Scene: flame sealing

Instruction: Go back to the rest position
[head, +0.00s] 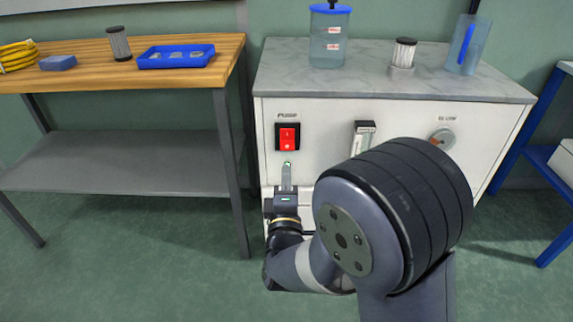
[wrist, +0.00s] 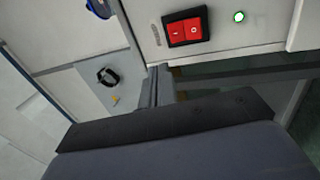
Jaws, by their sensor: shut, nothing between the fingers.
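My gripper (head: 288,177) is shut and empty in front of the white cabinet (head: 330,185), just below the red pump switch (head: 288,137). A small light under the switch glows. In the wrist view the shut fingers (wrist: 157,88) point toward the cabinet front, with the red switch (wrist: 187,27) beyond them and the green light (wrist: 239,16) to its right. I cannot tell whether the fingertips touch the cabinet. My arm covers the lower right of the cabinet front in the head view.
A clear container with a blue lid (head: 330,38), a filter cartridge (head: 403,53) and a clear beaker (head: 468,45) stand on the cabinet. A flow meter (head: 364,135) and a knob (head: 441,138) are on its front. A wooden bench (head: 110,72) with a blue tray (head: 176,57) stands left.

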